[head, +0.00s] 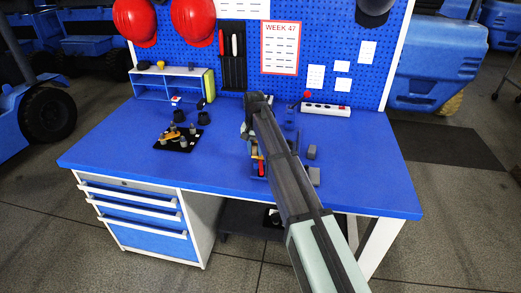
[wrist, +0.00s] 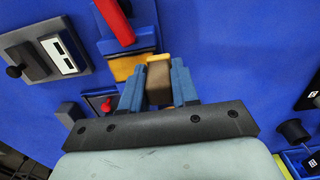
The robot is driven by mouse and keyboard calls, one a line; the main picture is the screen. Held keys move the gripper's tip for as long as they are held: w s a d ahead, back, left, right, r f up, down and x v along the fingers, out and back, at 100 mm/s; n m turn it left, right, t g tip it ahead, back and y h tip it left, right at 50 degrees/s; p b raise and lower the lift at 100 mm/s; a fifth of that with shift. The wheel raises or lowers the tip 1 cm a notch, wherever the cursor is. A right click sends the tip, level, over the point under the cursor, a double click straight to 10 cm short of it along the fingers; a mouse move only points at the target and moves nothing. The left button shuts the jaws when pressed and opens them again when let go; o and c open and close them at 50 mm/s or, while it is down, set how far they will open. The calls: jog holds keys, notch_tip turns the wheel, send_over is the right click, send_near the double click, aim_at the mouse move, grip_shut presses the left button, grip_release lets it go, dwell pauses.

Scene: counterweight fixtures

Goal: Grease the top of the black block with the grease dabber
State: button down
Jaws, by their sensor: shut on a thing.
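My gripper shows in the wrist view (wrist: 157,90), its two blue fingers shut on a brown piece with a yellow edge, which looks like the grease dabber (wrist: 158,82). The lower end of the held piece is hidden from this camera. In the head view my arm covers the gripper and most of what lies under it. Just beyond the fingers in the wrist view is a red-handled thing (wrist: 115,22) by a yellow-orange patch. I cannot tell for sure which dark piece is the black block.
A black mat (head: 186,146) with several small parts lies left on the blue bench (head: 110,150). Grey blocks (head: 312,152) stand right of my arm. A white strip (head: 326,109) lies at the back, below the pegboard. The bench's left front and right end are clear.

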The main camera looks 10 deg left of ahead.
jog(key=shift+a+r, duration=0.2)
jog(key=shift+r, duration=3.85)
